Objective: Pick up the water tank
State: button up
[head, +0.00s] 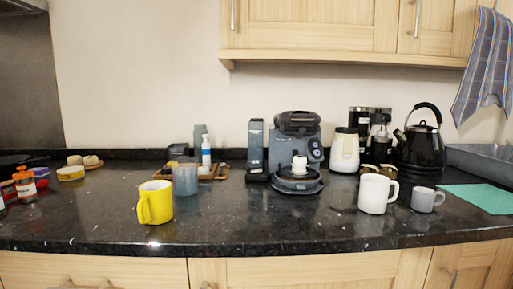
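A tall, narrow blue-grey container (256,146) stands upright on the counter, just left of a dark blue-grey machine (297,137). It looks like the water tank, but I cannot tell for certain. A dark low part is at its foot. A shorter translucent bluish container (185,180) stands further left, behind the yellow mug. My gripper does not show in the head view, so nothing is seen touching either container.
A yellow mug (155,203) stands near the front left; a white mug (373,194) and a grey cup (423,200) stand front right. A black kettle (422,147) is at the back right. The black counter (265,221) is clear at front centre. Cupboards (320,26) hang above.

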aim_at(255, 126)
jog(key=i+j+z, duration=0.1)
jog(key=i+j, duration=0.15)
jog(key=i, duration=0.25)
jog(key=i+j+z, duration=0.15)
jog(key=i, duration=0.3)
jog(key=i+j+z, duration=0.1)
jog(key=i+j, duration=0.35)
